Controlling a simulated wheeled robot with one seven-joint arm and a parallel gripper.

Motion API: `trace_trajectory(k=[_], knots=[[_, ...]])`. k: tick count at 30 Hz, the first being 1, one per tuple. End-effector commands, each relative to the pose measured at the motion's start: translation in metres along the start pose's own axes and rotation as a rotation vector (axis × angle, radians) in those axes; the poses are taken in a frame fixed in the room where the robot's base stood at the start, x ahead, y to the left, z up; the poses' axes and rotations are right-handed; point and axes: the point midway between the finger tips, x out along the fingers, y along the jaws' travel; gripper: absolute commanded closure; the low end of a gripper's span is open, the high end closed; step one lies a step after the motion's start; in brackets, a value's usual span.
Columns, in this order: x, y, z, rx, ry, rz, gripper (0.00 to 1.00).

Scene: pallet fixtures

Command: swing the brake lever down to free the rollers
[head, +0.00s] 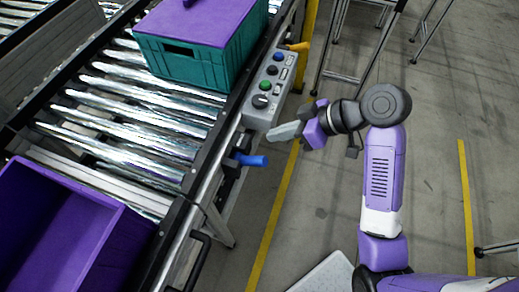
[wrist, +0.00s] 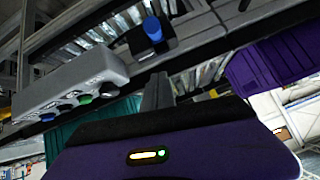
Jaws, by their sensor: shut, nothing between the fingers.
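A lever with a blue grip (head: 252,160) sits on a black bracket on the near side rail of the roller conveyor. Its grip sticks out to the right, roughly level, away from the rail. In the wrist view the blue grip (wrist: 153,29) shows ahead of the fingers, at the top middle. My gripper (head: 272,137) is shut and empty. Its grey fingers point left, just above and right of the blue grip in the head picture, apart from it. The fingers (wrist: 157,92) show partly in the wrist view. The rollers (head: 130,125) are bare in front of the crate.
A grey button box (head: 270,88) is fixed to the rail beside my fingers. An orange lever (head: 298,46) is beyond it. A teal crate with a purple lid (head: 190,66) stands on the rollers. A purple bin (head: 62,235) is at lower left. The floor at right is mostly clear.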

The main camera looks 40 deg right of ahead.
Motion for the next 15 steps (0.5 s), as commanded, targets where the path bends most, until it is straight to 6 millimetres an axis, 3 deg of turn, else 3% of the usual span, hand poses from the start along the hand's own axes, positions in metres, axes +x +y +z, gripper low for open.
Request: trace_trajectory(k=[13,15], knots=[[0.085,-0.001,0.001,0.001,-0.004,-0.002,1.00],[0.086,-0.001,0.013,0.006,-0.005,0.000,1.00]])
